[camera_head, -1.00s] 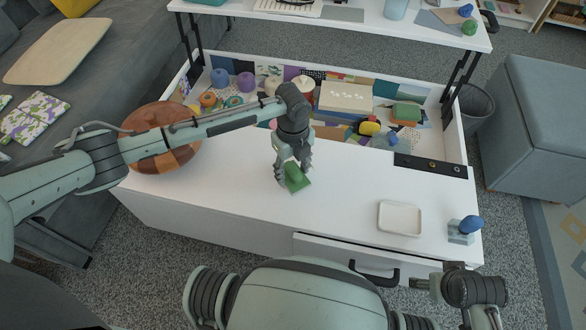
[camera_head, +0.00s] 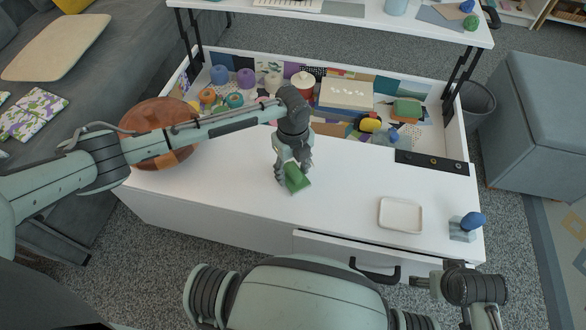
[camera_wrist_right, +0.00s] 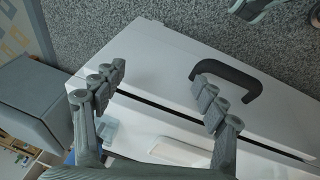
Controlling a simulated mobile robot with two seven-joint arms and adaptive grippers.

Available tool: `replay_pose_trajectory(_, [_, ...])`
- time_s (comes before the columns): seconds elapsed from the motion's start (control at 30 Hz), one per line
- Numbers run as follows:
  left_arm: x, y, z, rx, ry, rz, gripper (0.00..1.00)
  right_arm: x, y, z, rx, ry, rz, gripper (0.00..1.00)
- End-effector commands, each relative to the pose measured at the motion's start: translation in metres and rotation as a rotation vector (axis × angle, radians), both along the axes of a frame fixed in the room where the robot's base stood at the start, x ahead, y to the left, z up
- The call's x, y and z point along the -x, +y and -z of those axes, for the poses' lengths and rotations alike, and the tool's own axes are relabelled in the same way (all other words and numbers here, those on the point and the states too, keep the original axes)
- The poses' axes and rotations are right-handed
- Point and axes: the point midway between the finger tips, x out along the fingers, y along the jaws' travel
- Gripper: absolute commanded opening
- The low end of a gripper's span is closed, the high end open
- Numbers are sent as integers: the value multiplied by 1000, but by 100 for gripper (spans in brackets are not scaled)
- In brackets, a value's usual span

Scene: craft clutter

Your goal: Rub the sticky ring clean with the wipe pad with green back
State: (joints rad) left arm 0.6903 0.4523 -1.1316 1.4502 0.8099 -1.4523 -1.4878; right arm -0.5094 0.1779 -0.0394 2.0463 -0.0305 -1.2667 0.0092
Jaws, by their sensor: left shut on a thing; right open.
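My left gripper (camera_head: 291,178) is shut on the wipe pad with the green back (camera_head: 298,179) and holds it at the white table top, left of the middle of its clear front part. The pad is tilted a little. I cannot make out the sticky ring; the gripper and pad may cover that patch. My right gripper (camera_wrist_right: 160,92) is open and empty in the right wrist view. It hangs in front of the table, over the drawer front.
A white tray (camera_head: 401,229) and a blue knob on a grey block (camera_head: 462,235) stand at the right. A wooden bowl (camera_head: 178,158) is at the left. An open compartment behind holds a white box (camera_head: 346,96) and clutter. A dark drawer handle (camera_wrist_right: 226,72) sticks out in front.

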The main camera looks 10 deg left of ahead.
Motion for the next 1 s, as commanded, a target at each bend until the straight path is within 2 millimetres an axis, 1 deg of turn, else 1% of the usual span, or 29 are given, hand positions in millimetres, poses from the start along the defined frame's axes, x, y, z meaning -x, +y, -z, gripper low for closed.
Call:
replay_pose_trajectory(0.17, [-5, 0, 0, 0, -1, 0, 10, 0, 0, 3, 0, 0, 0, 72])
replay_pose_trajectory(0.43, [-26, -1, -1, 1, -2, -1, 10, 0, 0, 11, 0, 0, 0, 72])
replay_pose_trajectory(0.83, [-29, 0, -2, 1, -1, 0, 10, 0, 0, 12, 0, 0, 0, 72])
replay_pose_trajectory(1.0, [-40, 0, 1, 0, -3, -1, 10, 0, 0, 20, 0, 0, 0, 72])
